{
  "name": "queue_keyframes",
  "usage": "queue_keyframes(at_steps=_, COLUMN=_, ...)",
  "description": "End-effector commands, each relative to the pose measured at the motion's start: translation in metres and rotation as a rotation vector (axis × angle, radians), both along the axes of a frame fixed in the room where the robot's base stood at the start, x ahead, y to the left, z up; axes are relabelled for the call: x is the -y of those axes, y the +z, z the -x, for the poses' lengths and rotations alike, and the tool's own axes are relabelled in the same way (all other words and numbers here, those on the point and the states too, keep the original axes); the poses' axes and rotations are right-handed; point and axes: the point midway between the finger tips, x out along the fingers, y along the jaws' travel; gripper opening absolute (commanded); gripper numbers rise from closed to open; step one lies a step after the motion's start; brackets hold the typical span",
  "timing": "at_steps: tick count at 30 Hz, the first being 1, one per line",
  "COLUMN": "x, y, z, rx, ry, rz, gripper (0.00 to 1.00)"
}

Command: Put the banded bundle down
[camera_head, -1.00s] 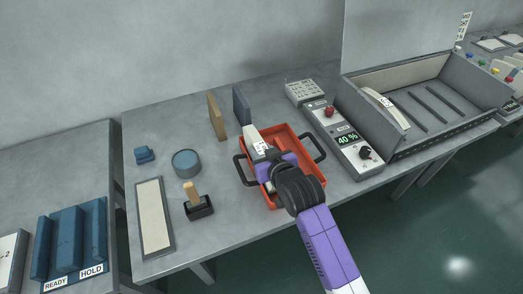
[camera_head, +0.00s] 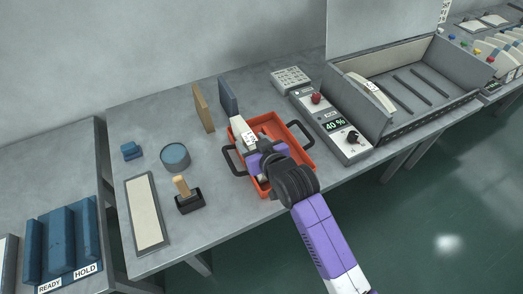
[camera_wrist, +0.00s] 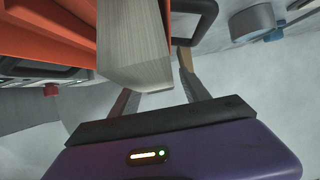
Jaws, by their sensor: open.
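The banded bundle (camera_head: 238,128) is a pale stack of thin sheets with a printed label. It is at the orange tray (camera_head: 304,154), its far end over the tray's back left side. I cannot tell whether it rests on the tray. In the wrist view the bundle (camera_wrist: 137,40) shows its layered edges, with its near end close to the fingers. My gripper (camera_head: 256,151) is over the tray at the bundle. In the wrist view my gripper (camera_wrist: 157,78) has its two fingers apart, the bundle's end between or just beyond them. Contact is not clear.
Black handles (camera_head: 233,162) flank the tray. A tan board (camera_head: 203,108) and a dark board (camera_head: 228,97) stand behind it. A stamp (camera_head: 188,196), round tin (camera_head: 175,157) and pale pad (camera_head: 147,213) lie left. A control box (camera_head: 332,126) stands close on the right.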

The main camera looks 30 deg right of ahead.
Motion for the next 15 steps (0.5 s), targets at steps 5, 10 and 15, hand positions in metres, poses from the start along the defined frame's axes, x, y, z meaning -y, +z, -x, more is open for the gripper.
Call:
queue_keyframes(at_steps=5, x=0.000, y=0.015, z=0.033, rx=0.000, ry=0.000, rz=0.000, gripper=0.54)
queue_keyframes(at_steps=10, x=0.000, y=0.030, z=0.063, rx=0.001, ry=0.000, rz=0.000, gripper=0.54)
queue_keyframes(at_steps=15, x=0.000, y=0.040, z=0.084, rx=0.000, ry=0.000, rz=0.000, gripper=0.54)
